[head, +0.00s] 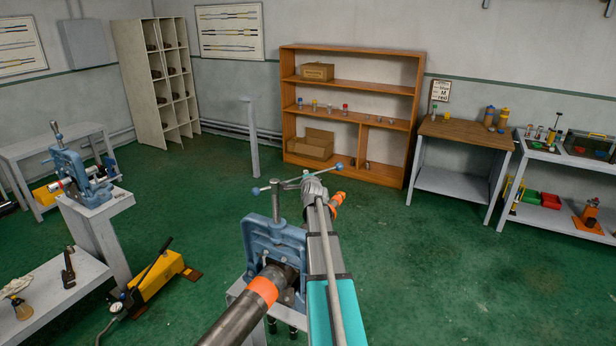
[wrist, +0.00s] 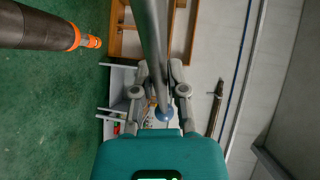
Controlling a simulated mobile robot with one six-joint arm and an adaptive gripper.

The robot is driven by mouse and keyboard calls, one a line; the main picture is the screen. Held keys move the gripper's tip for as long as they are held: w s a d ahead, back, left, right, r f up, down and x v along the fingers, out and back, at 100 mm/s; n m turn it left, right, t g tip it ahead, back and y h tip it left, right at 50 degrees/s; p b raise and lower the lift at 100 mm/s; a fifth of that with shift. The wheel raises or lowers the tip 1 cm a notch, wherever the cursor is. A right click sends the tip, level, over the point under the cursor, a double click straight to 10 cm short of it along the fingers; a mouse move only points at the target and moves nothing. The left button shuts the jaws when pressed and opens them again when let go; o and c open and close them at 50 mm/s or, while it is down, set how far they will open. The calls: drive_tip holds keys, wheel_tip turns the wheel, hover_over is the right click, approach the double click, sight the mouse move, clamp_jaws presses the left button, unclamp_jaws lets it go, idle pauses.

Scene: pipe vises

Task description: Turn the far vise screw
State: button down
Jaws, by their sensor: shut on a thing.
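A blue pipe vise (head: 275,248) stands in the middle of the head view, with an upright screw (head: 277,205) on top. A thin cross handle (head: 268,188) with blue ball ends passes through the screw head. My gripper (head: 318,182) is shut on the right part of this handle, near its blue ball end (head: 339,167). In the wrist view the handle (wrist: 150,45) runs between the fingers (wrist: 160,92), and its blue ball (wrist: 163,113) shows there. A dark pipe (head: 237,315) with an orange band lies through the vise. My arm hides the vise's right side.
A second blue vise (head: 87,180) stands on a grey stand at the left, holding a pipe. A yellow pump (head: 155,278) lies on the floor between. A wooden shelf (head: 350,87) and a workbench (head: 463,134) stand behind. The green floor at the right is clear.

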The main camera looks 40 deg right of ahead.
drive_tip(key=c, duration=0.7)
unclamp_jaws()
drive_tip(key=shift+o, duration=0.2)
drive_tip(key=shift+s, duration=0.15)
